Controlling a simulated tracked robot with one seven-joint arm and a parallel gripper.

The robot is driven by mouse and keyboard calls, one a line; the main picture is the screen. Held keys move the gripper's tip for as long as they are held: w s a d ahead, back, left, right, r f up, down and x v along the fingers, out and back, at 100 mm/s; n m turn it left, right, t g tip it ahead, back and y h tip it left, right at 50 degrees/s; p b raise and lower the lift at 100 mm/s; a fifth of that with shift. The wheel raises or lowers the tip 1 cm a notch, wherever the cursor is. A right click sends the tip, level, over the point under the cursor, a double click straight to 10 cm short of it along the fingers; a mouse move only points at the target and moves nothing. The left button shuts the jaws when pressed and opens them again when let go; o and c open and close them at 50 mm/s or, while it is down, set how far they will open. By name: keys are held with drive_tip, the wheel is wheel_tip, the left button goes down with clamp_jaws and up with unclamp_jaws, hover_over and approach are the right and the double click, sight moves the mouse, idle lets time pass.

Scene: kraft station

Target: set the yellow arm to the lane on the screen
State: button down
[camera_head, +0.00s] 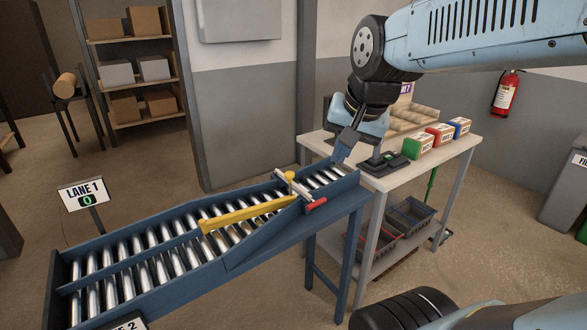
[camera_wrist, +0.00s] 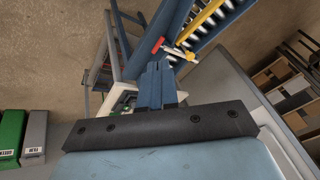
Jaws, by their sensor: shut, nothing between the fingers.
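The yellow arm (camera_head: 245,213) lies slantwise across the rollers of the blue conveyor (camera_head: 225,262). Its pivot has a yellow knob (camera_head: 290,176); its free end points left toward the near side. A pale bar with a red end (camera_head: 316,204) crosses at the pivot. My gripper (camera_head: 340,158) is shut and empty above the conveyor's right end, apart from the arm. In the wrist view my shut fingers (camera_wrist: 155,78) point toward the red end (camera_wrist: 157,45) and the yellow arm (camera_wrist: 208,14). The screen (camera_head: 406,89) is mostly hidden behind my wrist; its lane cannot be read.
A "LANE 1" sign (camera_head: 82,194) showing a green 0 stands at the far side; a "LANE 2" sign (camera_head: 130,323) is cut off below. A white table (camera_head: 400,178) right of the conveyor holds a dark device (camera_head: 384,163) and green, red and blue boxes. Shelves stand behind.

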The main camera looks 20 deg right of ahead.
drive_tip(key=w+d+f+m+g, duration=0.1)
drive_tip(key=w+f+m, duration=0.2)
drive_tip(key=w+m, duration=0.6)
drive_tip(key=w+d+f+m+g+y, duration=0.1)
drive_tip(key=w+f+m, duration=0.3)
drive_tip(key=w+m, duration=0.5)
drive_tip(key=shift+w+d+f+m, duration=0.3)
drive_tip(key=shift+d+m, duration=0.25)
drive_tip(key=shift+m, duration=2.15)
drive_tip(key=w+a+f, duration=0.3)
drive_tip(key=w+f, duration=0.3)
drive_tip(key=f, duration=0.4)
drive_tip(key=shift+a, duration=0.35)
drive_tip(key=shift+f, duration=0.1)
